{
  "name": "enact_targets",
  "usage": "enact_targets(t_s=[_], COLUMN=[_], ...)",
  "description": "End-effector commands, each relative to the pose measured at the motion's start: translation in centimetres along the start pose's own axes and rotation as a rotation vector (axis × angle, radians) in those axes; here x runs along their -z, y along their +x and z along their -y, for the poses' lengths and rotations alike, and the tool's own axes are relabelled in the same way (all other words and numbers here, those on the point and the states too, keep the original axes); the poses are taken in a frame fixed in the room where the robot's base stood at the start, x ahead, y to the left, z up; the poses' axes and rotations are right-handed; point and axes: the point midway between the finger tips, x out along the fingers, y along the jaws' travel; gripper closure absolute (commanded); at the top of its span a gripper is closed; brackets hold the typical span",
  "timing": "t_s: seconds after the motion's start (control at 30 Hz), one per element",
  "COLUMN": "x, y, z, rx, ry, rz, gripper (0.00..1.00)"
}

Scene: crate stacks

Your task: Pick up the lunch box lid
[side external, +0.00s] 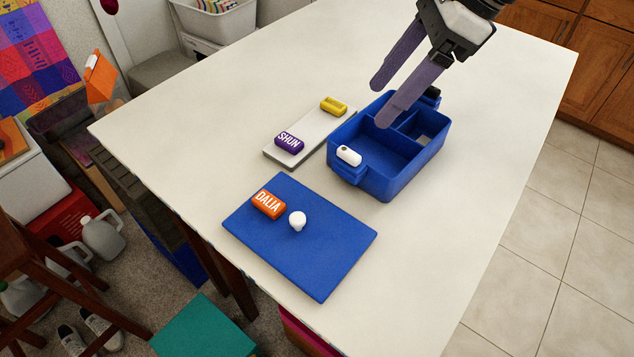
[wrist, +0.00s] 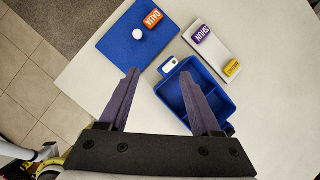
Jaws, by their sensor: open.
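The lunch box lid (side external: 305,252) is a flat blue panel lying on the table, with a white round knob (side external: 298,220) near its middle. An orange block marked DALIA (side external: 268,204) lies on the lid beside the knob. The lid also shows at the top of the wrist view (wrist: 122,50). The open blue lunch box (side external: 388,183) stands behind it, with inner dividers and a white latch (side external: 348,155) on its near end. My gripper (side external: 384,102) is open and empty, above the far part of the box and away from the lid.
A grey-white slab (side external: 318,143) lies left of the box, bearing a purple block marked SHUN (side external: 289,142) and a yellow block (side external: 333,105). The white table (side external: 215,110) is otherwise largely clear. Its right edge runs close to the lid and box.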

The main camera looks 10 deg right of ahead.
Motion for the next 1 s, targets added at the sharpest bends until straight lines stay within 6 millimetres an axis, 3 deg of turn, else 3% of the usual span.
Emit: enact_targets(t_s=[0.03, 0.1, 0.2, 0.37, 0.7, 1.0], x=[-1.1, -1.8, -2.2, -2.4, -2.0, -1.8], y=[2.4, 4.8, 7.0, 8.5, 14.4, 16.7], z=[-0.9, -2.0, -3.6, -4.4, -4.9, -5.2], rx=[-0.033, -0.067, -0.103, -0.112, -0.109, -0.11], ry=[-0.026, -0.051, -0.075, -0.087, -0.086, -0.086], rz=[-0.013, -0.034, -0.059, -0.062, -0.062, -0.062], gripper=[0.35, 0.35, 0.35, 0.35, 0.35, 0.35])
